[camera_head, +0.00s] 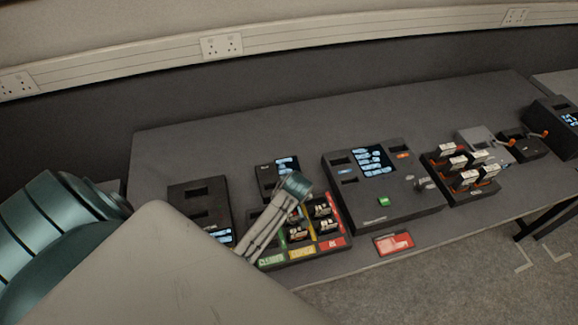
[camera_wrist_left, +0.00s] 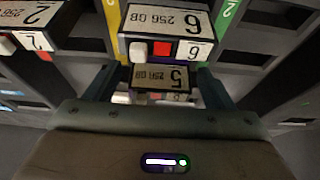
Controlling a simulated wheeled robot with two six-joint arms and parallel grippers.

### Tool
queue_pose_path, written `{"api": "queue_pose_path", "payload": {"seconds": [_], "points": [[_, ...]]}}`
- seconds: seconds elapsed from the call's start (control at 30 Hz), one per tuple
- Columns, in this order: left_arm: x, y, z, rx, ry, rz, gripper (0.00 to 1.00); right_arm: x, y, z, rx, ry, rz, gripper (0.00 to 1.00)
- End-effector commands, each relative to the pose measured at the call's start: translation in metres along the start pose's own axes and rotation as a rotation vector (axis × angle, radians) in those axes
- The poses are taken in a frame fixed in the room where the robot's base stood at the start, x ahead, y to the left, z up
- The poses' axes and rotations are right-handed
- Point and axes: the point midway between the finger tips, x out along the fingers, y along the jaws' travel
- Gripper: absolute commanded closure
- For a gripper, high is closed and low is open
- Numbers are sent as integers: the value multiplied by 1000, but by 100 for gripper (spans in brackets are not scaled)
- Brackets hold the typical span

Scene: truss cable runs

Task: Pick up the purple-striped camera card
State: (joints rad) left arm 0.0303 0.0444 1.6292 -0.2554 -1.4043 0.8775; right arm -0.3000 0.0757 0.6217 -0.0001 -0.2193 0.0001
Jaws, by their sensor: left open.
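My left gripper (camera_head: 293,188) hangs over the sorting tray (camera_head: 337,242), which has green, yellow and red labels. In the left wrist view my left gripper (camera_wrist_left: 157,84) is open, with one finger on each side of a card marked 5 (camera_wrist_left: 160,76). I cannot tell whether the fingers touch it. A card marked 6 (camera_wrist_left: 165,22) stands just beyond it, with a red square on its edge. Cards marked 2 (camera_wrist_left: 36,42) lie to the left. My right gripper is not in view.
A large dark console with a screen (camera_head: 375,160) stands right of the tray. A dark rack of upright cards (camera_head: 462,172) stands farther right. A black box (camera_head: 200,208) is left of the tray. A red card (camera_head: 394,243) lies near the table's front edge. The back of the table is clear.

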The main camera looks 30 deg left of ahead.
Motion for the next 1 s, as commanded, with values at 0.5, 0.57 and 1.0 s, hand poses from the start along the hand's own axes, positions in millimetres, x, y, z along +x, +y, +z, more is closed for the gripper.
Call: {"api": "queue_pose_path", "payload": {"seconds": [0.5,0.57,1.0], "points": [[0,0,0,0,0,0,73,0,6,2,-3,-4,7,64],[0,0,0,0,0,0,73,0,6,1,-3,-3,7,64],[-46,1,-20,-2,4,4,73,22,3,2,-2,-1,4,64]]}}
